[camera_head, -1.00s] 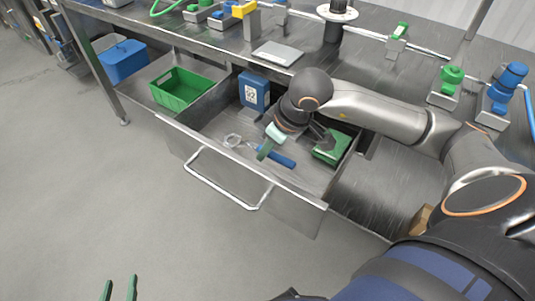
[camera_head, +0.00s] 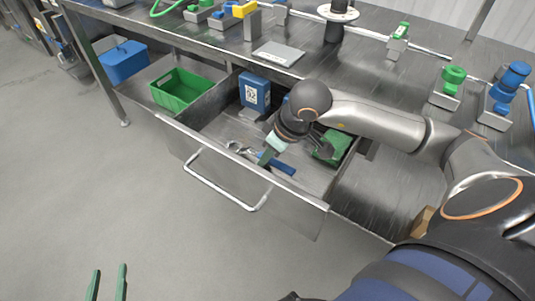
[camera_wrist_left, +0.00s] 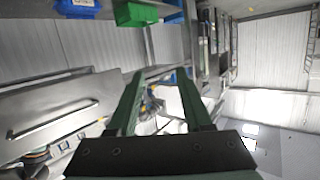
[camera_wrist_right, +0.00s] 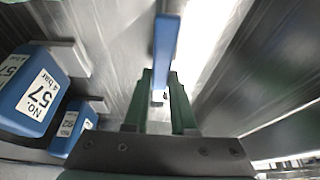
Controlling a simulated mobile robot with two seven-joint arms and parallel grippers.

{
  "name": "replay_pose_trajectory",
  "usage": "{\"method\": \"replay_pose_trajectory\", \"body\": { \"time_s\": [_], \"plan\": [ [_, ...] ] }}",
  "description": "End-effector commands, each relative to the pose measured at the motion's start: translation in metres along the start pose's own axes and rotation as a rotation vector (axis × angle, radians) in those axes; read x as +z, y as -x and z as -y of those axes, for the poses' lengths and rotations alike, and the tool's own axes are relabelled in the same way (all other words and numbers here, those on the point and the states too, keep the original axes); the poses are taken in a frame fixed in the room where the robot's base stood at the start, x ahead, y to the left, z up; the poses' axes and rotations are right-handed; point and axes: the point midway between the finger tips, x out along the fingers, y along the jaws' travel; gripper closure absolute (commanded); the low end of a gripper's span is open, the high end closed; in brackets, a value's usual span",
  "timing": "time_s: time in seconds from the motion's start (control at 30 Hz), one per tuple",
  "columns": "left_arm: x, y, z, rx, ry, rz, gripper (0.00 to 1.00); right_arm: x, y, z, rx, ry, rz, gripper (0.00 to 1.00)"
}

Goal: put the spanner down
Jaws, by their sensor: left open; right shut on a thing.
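The spanner has a blue handle (camera_head: 282,167) and a metal jaw end (camera_head: 238,148). It lies lengthwise over the floor of the open drawer (camera_head: 310,218). My right gripper (camera_head: 266,158) reaches into the drawer from the right and is shut on the spanner. I cannot tell whether the spanner touches the drawer floor. My left gripper (camera_head: 107,283) is open and empty, low at the left over the floor; its green fingers (camera_wrist_left: 165,105) stand apart in the left wrist view.
A blue labelled block (camera_head: 254,92) stands at the drawer's back, and a green object (camera_head: 333,143) lies at its right. A green bin (camera_head: 180,90) and a blue bin (camera_head: 122,63) stand left of the drawer. The metal bench top (camera_head: 390,82) is above.

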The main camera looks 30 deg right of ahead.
Motion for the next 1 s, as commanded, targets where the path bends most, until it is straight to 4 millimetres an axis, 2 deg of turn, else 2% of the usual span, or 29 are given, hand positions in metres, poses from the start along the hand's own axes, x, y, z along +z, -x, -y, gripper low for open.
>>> {"method": "replay_pose_trajectory", "body": {
  "time_s": [0.1, 0.13, 0.4, 0.77, 0.87, 1.0],
  "plan": [
    [-0.005, 0.000, 0.001, -0.001, -0.007, -0.017, 0.50, 0.000, 0.000, 0.000, 0.000, 0.000, -0.001, 1.00],
    [-0.007, 0.000, 0.001, -0.001, -0.009, -0.022, 0.50, 0.000, 0.000, 0.000, 0.000, 0.000, 0.000, 0.74],
    [-0.011, 0.000, 0.002, 0.001, -0.014, -0.030, 0.50, 0.000, 0.000, 0.000, 0.000, 0.000, 0.000, 0.46],
    [-0.005, 0.000, 0.002, 0.003, -0.008, -0.005, 0.50, -0.001, 0.002, 0.000, 0.000, 0.000, 0.000, 0.46],
    [0.021, 0.003, -0.004, 0.006, 0.025, 0.085, 0.50, -0.002, 0.007, -0.001, 0.002, 0.000, -0.002, 0.46],
    [0.050, 0.009, -0.010, 0.017, 0.058, 0.203, 0.50, -0.002, 0.042, -0.002, 0.006, 0.003, -0.003, 0.46]
  ]
}}
